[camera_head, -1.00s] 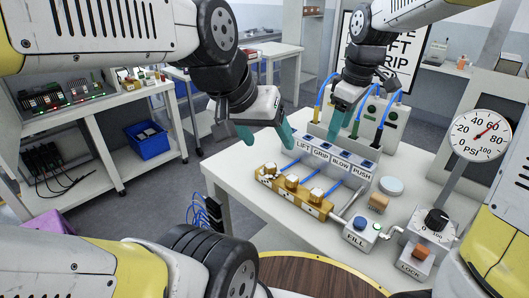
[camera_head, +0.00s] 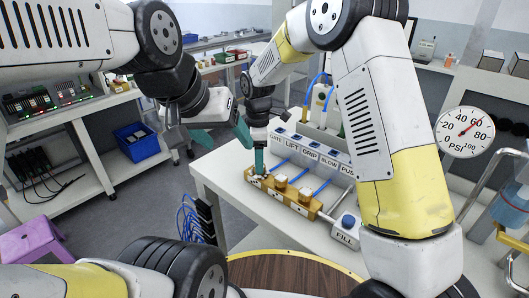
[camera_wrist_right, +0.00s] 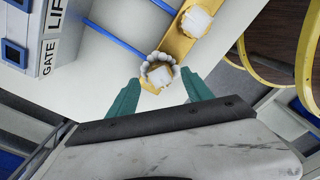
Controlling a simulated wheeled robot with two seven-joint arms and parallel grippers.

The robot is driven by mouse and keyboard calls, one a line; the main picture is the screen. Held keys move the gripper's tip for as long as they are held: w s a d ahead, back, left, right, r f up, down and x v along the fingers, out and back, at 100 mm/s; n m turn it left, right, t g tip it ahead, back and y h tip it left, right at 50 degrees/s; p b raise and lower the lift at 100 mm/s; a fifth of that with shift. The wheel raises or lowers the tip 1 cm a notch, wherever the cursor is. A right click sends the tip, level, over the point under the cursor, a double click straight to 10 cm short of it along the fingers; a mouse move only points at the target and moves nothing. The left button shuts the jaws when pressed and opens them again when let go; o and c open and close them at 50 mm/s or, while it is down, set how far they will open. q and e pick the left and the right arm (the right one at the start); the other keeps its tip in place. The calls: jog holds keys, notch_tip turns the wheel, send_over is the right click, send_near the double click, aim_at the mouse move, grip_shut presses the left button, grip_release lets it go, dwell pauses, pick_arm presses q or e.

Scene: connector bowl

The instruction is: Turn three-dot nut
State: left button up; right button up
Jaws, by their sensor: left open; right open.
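A brass manifold (camera_head: 293,198) on the white table carries several fittings with pale square tops. My right gripper (camera_head: 258,164) is over its left end, fingers pointing down. In the right wrist view, the end nut (camera_wrist_right: 160,74), ringed by pale beads, lies just ahead of and between the two teal fingertips (camera_wrist_right: 162,84). The fingers are apart and do not visibly grip it. Another nut (camera_wrist_right: 196,21) lies farther along the manifold. I cannot make out dot marks on any nut. My left gripper (camera_head: 222,136) is open and empty in the air left of the table.
A grey box row (camera_head: 310,154) labelled GATE, LIFT, GRIP, BLOW and PUSH stands behind the manifold, joined by blue tubes. A FILL block (camera_head: 345,230) is to the right. A PSI gauge (camera_head: 465,132) stands farther right. My right arm covers much of the table's right part.

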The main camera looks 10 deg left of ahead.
jog(key=shift+f, duration=0.8)
grip_shut()
